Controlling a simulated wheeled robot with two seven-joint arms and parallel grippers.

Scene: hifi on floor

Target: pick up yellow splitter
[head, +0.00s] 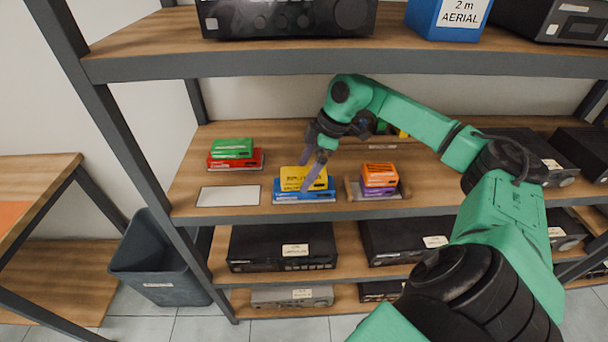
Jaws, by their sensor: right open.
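The yellow splitter (301,180) is a small yellow box lying on top of a blue box (300,196) on the middle shelf. My right gripper (313,174) reaches in from the right and points down at the yellow splitter. My left gripper is not in view.
A green box (232,149) lies on a red box (247,161) to the left, behind a white card (229,196). An orange box (380,174) sits on a purple one to the right. The upper shelf (150,62) hangs above; dark hi-fi units fill the shelf below.

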